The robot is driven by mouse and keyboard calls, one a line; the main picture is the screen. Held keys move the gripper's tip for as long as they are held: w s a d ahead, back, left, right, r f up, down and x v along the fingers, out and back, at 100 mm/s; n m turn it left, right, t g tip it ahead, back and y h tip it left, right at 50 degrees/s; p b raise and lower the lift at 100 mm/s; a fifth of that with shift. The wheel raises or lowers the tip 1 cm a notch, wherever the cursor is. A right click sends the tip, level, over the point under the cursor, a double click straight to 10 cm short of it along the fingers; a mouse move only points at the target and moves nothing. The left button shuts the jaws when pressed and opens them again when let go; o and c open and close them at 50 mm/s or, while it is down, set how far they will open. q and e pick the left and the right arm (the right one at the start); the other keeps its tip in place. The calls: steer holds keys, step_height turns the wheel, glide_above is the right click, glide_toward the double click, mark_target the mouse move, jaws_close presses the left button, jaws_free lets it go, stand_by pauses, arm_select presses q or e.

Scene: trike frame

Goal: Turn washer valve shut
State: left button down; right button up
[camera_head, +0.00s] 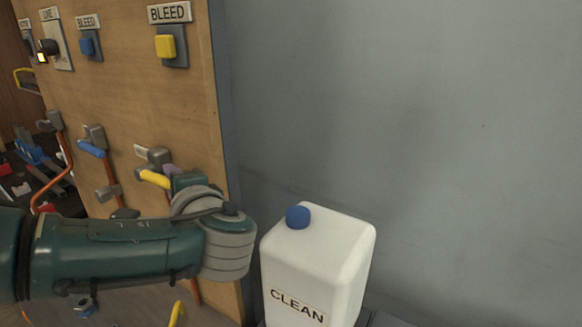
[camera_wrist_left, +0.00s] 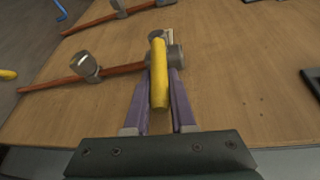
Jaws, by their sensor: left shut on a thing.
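A valve with a yellow lever handle (camera_head: 155,179) sits on the wooden panel, above a copper pipe and below a small label too small to read. I cannot tell from the label whether it is the washer valve. My left gripper (camera_head: 171,172) is at this handle, partly hidden by my own wrist. In the left wrist view the yellow handle (camera_wrist_left: 159,75) lies lengthwise between the purple fingers of my left gripper (camera_wrist_left: 161,78), which is shut on it. The valve's grey body (camera_wrist_left: 176,58) shows just beyond the fingertips. My right gripper is not in view.
A blue-handled valve (camera_head: 90,149) is left of the yellow one. Above are a yellow BLEED button (camera_head: 165,46) and a blue one (camera_head: 87,46). A white CLEAN jug (camera_head: 335,245) with a blue cap stands right of my left wrist. The grey wall area is clear.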

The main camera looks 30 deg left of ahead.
arm_select(q)
steer(key=shift+f+y+b, duration=0.4)
steer(key=shift+f+b, duration=0.05)
steer(key=shift+b, duration=0.15)
steer(key=shift+a, duration=0.1)
steer(key=c, duration=0.8)
jaws_free()
steer(key=shift+r, duration=0.1)
steer(key=shift+o, duration=0.2)
steer(key=b+v, duration=0.1)
steer(key=v, duration=0.9)
steer(key=shift+s+a, duration=0.1)
